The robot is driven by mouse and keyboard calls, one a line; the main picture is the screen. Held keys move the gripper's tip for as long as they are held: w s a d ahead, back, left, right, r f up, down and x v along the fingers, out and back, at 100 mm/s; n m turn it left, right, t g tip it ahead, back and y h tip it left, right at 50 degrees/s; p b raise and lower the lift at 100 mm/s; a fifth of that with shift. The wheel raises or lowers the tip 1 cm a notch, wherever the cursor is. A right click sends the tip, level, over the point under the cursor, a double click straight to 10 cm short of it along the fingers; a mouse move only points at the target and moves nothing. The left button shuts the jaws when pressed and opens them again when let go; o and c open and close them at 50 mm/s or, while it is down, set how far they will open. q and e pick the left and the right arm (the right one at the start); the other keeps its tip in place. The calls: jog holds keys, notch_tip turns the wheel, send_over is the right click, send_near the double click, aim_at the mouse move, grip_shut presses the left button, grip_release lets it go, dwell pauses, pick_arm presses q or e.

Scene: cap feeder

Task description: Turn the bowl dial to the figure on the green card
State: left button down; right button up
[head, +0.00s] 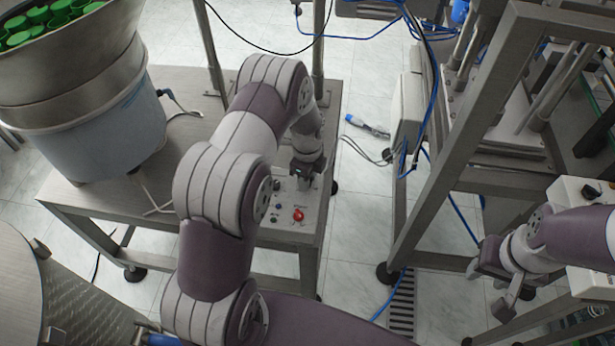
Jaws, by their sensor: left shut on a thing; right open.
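My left gripper (305,180) points down at the small control panel (286,226) on the steel table. It is shut at the panel's far end, on what appears to be the bowl dial, which the fingers hide. The dial's pointer and figures cannot be read. The panel also carries a red button (299,215), a small black knob (277,187) and small coloured buttons, nearer me than the gripper. I cannot make out a green card. My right gripper (489,291) is open and empty at the right, over the floor, well apart from the panel.
The feeder bowl (75,65) with green caps stands on the table (95,205) at the left, on a blue-grey drum (95,130). A steel frame (440,150) stands at the right.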

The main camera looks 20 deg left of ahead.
pick_arm(q)
jog(key=shift+w+r+m, duration=0.2)
jog(key=shift+m, duration=0.5)
jog(key=c, duration=1.1)
grip_release()
jog(key=shift+a, duration=0.1)
jog(key=shift+o, duration=1.2)
jog(key=shift+s+f, duration=0.1)
jog(key=shift+s, duration=0.05)
notch_tip(320, 180, up, 13)
jog(key=b, duration=0.1)
jog(key=shift+f, duration=0.15)
